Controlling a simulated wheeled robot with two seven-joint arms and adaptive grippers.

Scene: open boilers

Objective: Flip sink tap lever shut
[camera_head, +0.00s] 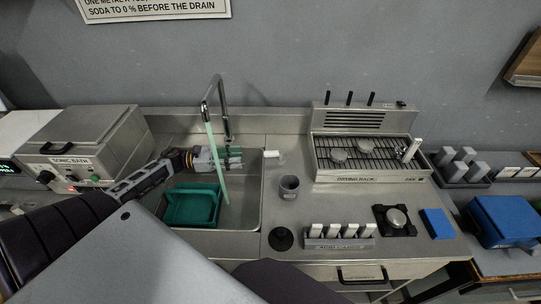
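The metal sink tap (226,113) arches over the sink (246,209) at the back of the counter. A pale green stream (214,157) falls from its spout into the basin. A small white piece (273,154), possibly the tap lever, lies just right of the basin's edge. My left gripper (238,157) is over the basin beside the stream, pointing right. Its fingers look apart and empty, with a gap between them and the white piece. The stream covers part of this gripper. My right gripper is not in view.
A green tray (192,205) sits in the basin. A grey cup (289,187), a dark round piece (281,238) and a rack of white-topped bottles (340,243) stand right of the sink. The drying rack (340,175) is behind. The sonic bath (82,150) stands left.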

